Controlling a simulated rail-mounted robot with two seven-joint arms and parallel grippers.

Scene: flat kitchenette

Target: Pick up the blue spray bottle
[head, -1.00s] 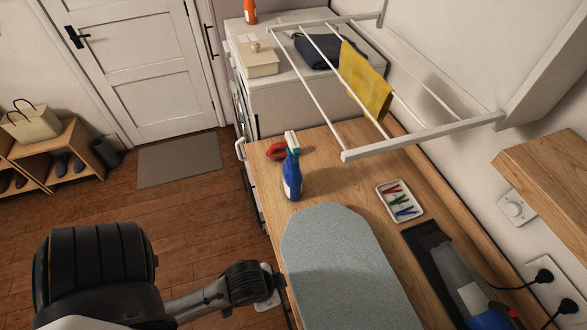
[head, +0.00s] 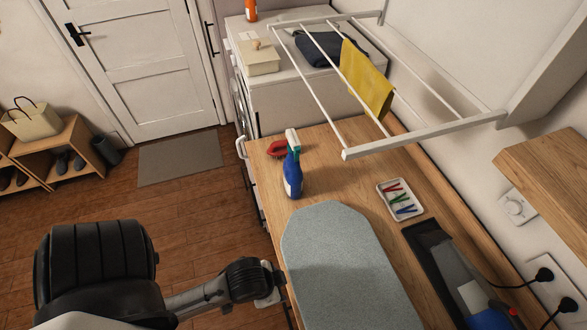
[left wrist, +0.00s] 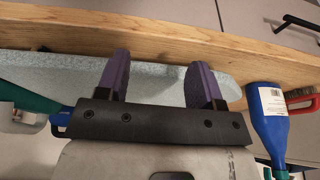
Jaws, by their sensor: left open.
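The blue spray bottle (head: 292,174) stands upright on the wooden counter, just beyond the rounded end of the ironing board. It has a teal and white spray head and a pale label. In the left wrist view the bottle (left wrist: 268,122) shows at the right edge, outside my fingers. My left gripper (head: 278,284) is at the counter's left edge beside the board, nearer to me than the bottle. In the left wrist view its two purple fingers (left wrist: 160,78) are apart with nothing between them, in front of the board. My right gripper is not in view.
The grey ironing board (head: 343,265) covers much of the near counter (head: 345,165). A red-handled object (head: 277,148) lies behind the bottle. A tray of pegs (head: 400,200) is to the right. A drying rack (head: 425,135) with a yellow cloth (head: 367,82) hangs above the counter's far part.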

